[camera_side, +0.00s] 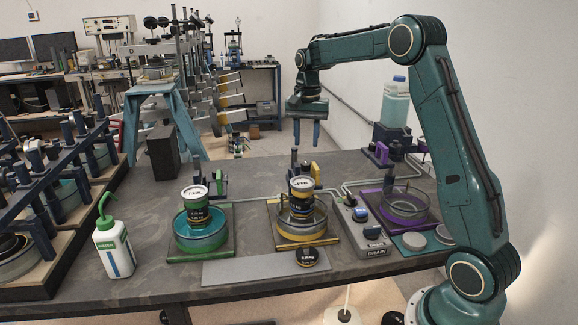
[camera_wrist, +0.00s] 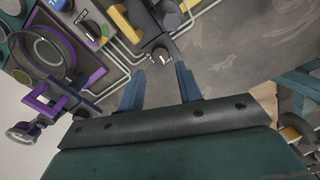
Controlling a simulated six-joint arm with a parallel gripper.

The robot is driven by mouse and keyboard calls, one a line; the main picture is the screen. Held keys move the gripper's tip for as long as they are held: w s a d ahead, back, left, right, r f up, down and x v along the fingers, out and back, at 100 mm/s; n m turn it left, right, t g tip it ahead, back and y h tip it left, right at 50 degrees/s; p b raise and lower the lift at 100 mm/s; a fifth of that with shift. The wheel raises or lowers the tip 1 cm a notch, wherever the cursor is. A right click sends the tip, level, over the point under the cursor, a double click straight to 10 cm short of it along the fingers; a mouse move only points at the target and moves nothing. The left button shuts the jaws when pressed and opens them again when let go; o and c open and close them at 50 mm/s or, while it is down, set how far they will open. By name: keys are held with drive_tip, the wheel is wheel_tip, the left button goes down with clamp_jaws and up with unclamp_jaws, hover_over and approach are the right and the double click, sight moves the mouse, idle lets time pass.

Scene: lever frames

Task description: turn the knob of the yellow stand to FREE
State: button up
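The yellow stand (camera_side: 282,239) is on the table at centre, with a glass dish and a stacked black weight with a white top (camera_side: 301,187). Its yellow block (camera_side: 314,170) and dark post stand at its back. In the wrist view a small black knob (camera_wrist: 160,54) with a pale pointer mark sits beside yellow parts (camera_wrist: 125,23); its lettering is too small to read. My gripper (camera_side: 306,140) hangs above and behind the yellow stand, fingers down, apart and empty. In the wrist view the blue fingertips (camera_wrist: 160,82) are below the knob in the picture, not touching it.
The green stand (camera_side: 174,255) is to the left and the purple stand (camera_side: 420,224) to the right. A grey drain box (camera_side: 362,228) stands between yellow and purple. Thin tubes (camera_side: 250,201) run behind the stands. A loose black weight (camera_side: 307,257) lies on a grey plate (camera_side: 245,270) in front.

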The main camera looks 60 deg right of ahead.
wheel_tip(320, 180, up, 7)
drive_tip(key=shift+f, duration=0.15)
idle(0.5)
drive_tip(key=s+a+r+n+t, duration=0.1)
drive_tip(key=s+a+r+n, duration=0.2)
drive_tip(key=s+a, duration=0.35)
drive_tip(key=s+a+r+n+t, duration=0.2)
drive_tip(key=s+a+n, duration=0.2)
drive_tip(key=s+a, duration=0.3)
drive_tip(key=s+a+f+n+t, duration=0.1)
drive_tip(key=s+a+f+n, duration=0.2)
drive_tip(key=s, duration=0.4)
drive_tip(key=s+a+f+n+t, duration=0.1)
drive_tip(key=s+a+f+n, duration=0.2)
drive_tip(key=s, duration=0.4)
drive_tip(key=shift+s+a+f+t, duration=0.3)
drive_tip(key=shift+a+f, duration=0.3)
drive_tip(key=shift+a, duration=0.65)
